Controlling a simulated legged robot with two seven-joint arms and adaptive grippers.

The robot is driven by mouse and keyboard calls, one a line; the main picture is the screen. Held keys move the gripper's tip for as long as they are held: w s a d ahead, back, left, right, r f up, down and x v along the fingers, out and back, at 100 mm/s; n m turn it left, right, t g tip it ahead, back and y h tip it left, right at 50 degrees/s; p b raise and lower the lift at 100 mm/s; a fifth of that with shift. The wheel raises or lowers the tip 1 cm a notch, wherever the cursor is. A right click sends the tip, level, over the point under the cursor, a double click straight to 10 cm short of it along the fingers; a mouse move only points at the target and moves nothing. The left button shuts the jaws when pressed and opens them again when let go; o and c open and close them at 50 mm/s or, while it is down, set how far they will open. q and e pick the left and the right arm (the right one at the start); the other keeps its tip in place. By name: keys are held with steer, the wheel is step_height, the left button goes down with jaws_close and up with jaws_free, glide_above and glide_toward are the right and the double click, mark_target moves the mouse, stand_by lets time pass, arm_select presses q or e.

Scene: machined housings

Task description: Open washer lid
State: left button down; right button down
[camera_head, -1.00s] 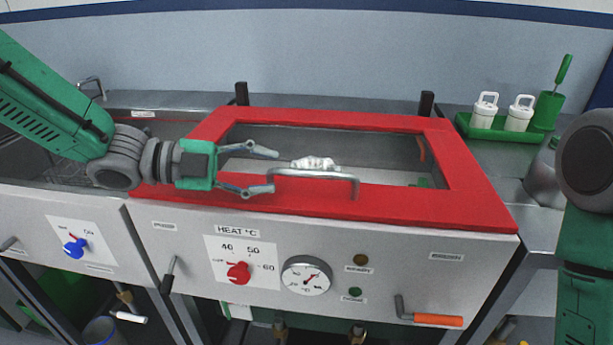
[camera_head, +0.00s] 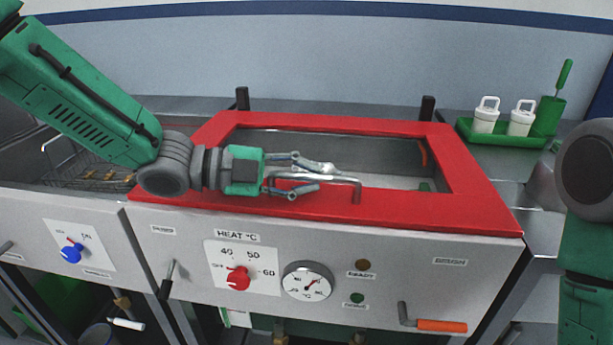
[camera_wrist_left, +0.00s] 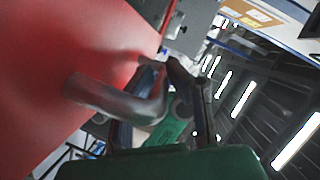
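The washer lid (camera_head: 400,208) is a red frame with a clear window, lying closed on the steel washer. Its curved metal handle (camera_head: 345,181) stands near the front edge and also shows in the left wrist view (camera_wrist_left: 112,100). My left gripper (camera_head: 318,178) is at the left part of the handle. Its fingers are apart, one on the far side of the bar and one on the near side; firm contact cannot be made out. In the wrist view the bar runs in between the dark fingers (camera_wrist_left: 165,105). My right gripper is out of view; only my right arm shows.
The washer's front panel (camera_head: 400,270) has a red heat knob (camera_head: 238,278), a gauge (camera_head: 307,281) and an orange-handled lever (camera_head: 440,325). Two hinge posts stand behind the lid. A green tray (camera_head: 490,135) with white containers is at right; a wire basket (camera_head: 85,175) is at left.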

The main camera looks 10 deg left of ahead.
arm_select(q)
steer(key=shift+d+r+p, duration=0.1)
steer(key=shift+r+p, duration=0.25)
steer(key=shift+p, duration=0.15)
steer(key=w+r+n+p, duration=0.1)
steer(key=w+r+p, duration=0.4)
steer(key=r+p, duration=0.5)
steer(key=w+r+n+g+p, duration=0.1)
steer(key=w+r+p, duration=0.4)
steer(key=r+p, duration=0.6)
steer(key=shift+r+y+p, duration=0.2)
steer(key=shift+y+p, duration=0.1)
steer(key=shift+p, duration=0.3)
